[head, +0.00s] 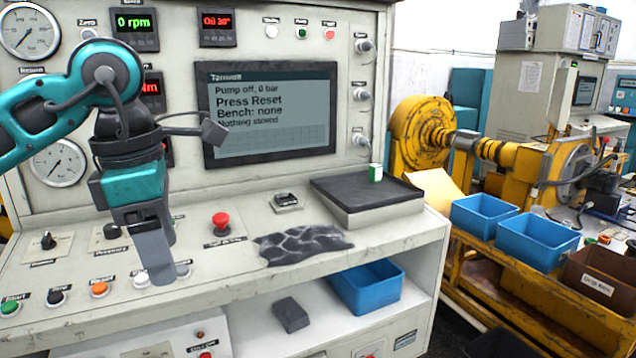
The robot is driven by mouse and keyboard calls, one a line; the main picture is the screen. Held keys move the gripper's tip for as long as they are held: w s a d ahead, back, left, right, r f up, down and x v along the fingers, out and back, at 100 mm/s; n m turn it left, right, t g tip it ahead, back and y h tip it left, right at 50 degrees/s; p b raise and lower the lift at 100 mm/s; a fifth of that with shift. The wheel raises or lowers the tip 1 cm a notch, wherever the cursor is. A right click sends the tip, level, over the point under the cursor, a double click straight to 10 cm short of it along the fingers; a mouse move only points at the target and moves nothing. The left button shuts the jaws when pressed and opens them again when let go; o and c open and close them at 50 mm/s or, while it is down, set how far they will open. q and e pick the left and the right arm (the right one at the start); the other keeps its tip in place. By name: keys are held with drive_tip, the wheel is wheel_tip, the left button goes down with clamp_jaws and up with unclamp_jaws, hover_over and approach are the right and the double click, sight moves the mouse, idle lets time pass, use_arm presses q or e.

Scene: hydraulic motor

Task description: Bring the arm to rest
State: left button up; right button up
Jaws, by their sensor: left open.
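My left arm (105,75), teal and black, reaches in from the left over the sloping front panel of a test bench (330,190). Its gripper (160,262) points down, open, with nothing seen between the fingers. The fingertips are just above or at the row of push buttons, close to a white button (142,278); whether they touch the panel I cannot tell. An orange button (98,289) is left of the fingers. The bench screen (270,110) reads "Pump off, 0 bar", "Press Reset", "Bench: none". My right gripper is out of view.
A red mushroom button (221,222) stands up right of the gripper. Further right are a crumpled dark cloth (300,243) and a black-topped plate (365,190) with a small green-and-white box (375,172). Blue bins (538,240) stand on a yellow frame at the right.

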use_arm(q)
drive_tip(key=s+d+f+n+g+h, duration=0.2)
drive_tip(key=s+d+n+g+h, duration=0.1)
drive_tip(key=d+h, duration=0.7)
drive_tip(key=s+d+f+n+g+h, duration=0.2)
drive_tip(key=d+n+h, duration=0.1)
drive_tip(key=d+h, duration=0.7)
drive_tip(key=w+a+f+n+t+y, duration=0.45)
drive_tip(key=f+n+t, duration=0.35)
drive_tip(key=n+t, duration=0.5)
drive_tip(key=w+a+f+n+t+y, duration=0.3)
drive_tip(key=a+f+n+t+y, duration=0.45)
drive_tip(key=n, duration=1.05)
drive_tip(key=s+a+f+n+g+y, duration=0.2)
drive_tip(key=s+f+n, duration=0.3)
drive_tip(key=f, duration=0.6)
drive_tip(key=s+a+f+n+g+y, duration=0.3)
drive_tip(key=s+f, duration=0.5)
drive_tip(key=f, duration=0.4)
drive_tip(key=shift+s+a+n+g+y, duration=0.4)
drive_tip(key=shift+a+n+y, duration=0.45)
drive_tip(key=shift+a, duration=0.3)
drive_tip(key=shift+r, duration=0.1)
